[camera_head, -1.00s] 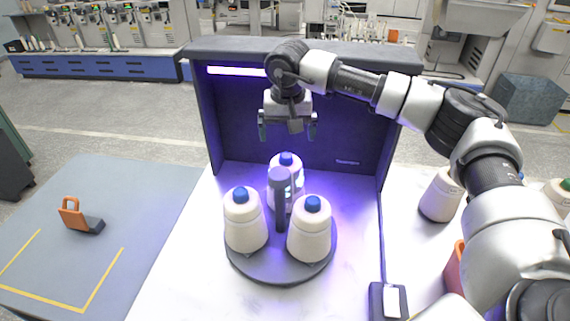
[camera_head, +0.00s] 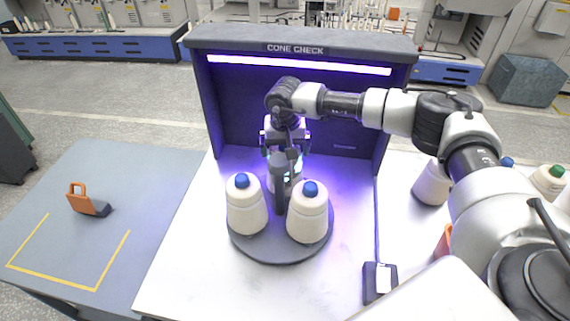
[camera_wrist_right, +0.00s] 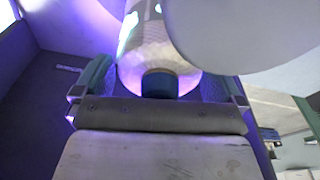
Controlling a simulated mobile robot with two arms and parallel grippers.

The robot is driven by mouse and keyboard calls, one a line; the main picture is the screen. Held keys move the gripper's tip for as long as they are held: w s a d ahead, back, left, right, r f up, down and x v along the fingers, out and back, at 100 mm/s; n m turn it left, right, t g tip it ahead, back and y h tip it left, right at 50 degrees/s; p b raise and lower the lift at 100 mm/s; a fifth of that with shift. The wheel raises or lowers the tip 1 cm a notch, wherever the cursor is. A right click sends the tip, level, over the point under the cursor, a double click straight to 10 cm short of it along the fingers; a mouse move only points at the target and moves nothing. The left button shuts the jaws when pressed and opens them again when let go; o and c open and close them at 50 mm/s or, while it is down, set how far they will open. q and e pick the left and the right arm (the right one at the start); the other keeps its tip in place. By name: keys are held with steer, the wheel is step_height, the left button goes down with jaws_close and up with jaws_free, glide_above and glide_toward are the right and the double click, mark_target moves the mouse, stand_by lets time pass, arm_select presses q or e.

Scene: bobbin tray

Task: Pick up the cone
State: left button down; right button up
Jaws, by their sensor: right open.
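Three cream cones with blue tips stand on a dark round turntable (camera_head: 270,252): a front left cone (camera_head: 246,208), a front right cone (camera_head: 308,216) and a back cone (camera_head: 297,178). My right gripper (camera_head: 286,150) is open above and around the top of the back cone, which the gripper and a dark centre post (camera_head: 280,192) mostly hide. In the right wrist view, the back cone (camera_wrist_right: 150,60) with its blue tip lies between the two spread fingers (camera_wrist_right: 162,85). Contact cannot be told. My left gripper is not in view.
A dark booth (camera_head: 225,110) with a lit purple strip encloses the back of the white table (camera_head: 190,270). More cones (camera_head: 432,185) stand at the right. A small dark box (camera_head: 379,283) sits at front right. A grey mat (camera_head: 130,180) at left holds an orange-handled item (camera_head: 88,200).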

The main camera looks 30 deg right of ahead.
steer(key=shift+f, duration=0.1)
steer(key=shift+w, duration=0.1)
steer(key=c, duration=1.2)
steer(key=shift+r, duration=0.2)
steer(key=shift+r+b, duration=0.3)
steer(key=shift+r, duration=0.3)
step_height(320, 180, up, 27)
steer(key=b, duration=0.4)
steer(key=shift+f+b, duration=0.2)
steer(key=shift+b, duration=0.1)
steer(key=shift+r, duration=0.1)
